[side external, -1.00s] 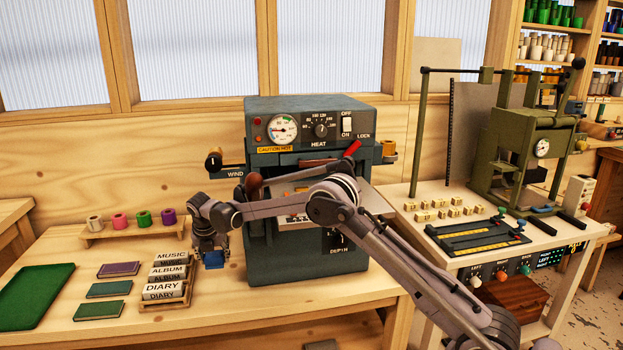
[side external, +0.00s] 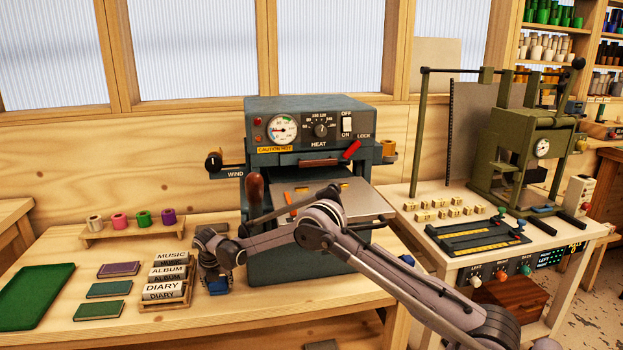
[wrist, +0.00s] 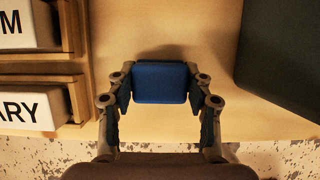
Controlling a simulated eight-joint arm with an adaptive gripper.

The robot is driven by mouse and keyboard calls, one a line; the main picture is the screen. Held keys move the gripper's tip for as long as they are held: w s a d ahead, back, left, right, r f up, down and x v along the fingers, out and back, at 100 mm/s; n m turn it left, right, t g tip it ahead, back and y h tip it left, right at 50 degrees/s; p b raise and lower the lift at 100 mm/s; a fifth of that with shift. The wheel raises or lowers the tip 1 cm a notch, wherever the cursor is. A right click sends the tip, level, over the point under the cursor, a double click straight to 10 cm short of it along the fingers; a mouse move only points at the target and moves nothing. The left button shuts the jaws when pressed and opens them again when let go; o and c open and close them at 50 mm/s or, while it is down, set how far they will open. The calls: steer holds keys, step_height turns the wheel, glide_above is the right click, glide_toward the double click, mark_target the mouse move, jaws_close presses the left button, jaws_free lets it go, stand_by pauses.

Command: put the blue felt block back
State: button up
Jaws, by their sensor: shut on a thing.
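My gripper (wrist: 160,100) is shut on the blue felt block (wrist: 160,82), which sits between its two fingers in the wrist view. In the side external view, the block (side external: 217,286) is low at the front of the wooden table, just right of the label rack, and partly hidden by my gripper (side external: 214,283). I cannot tell whether the block touches the table top.
The rack of DIARY, ALBUM and MUSIC blocks (side external: 165,278) stands close to the left of my gripper. The dark heat press (side external: 310,130) stands to the right, its plate (side external: 345,200) showing. A spool stand (side external: 130,228) is behind. The table's front edge is close.

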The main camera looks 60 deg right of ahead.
steer(key=shift+f, duration=0.1)
steer(key=o, duration=1.2)
steer(key=v, duration=1.2)
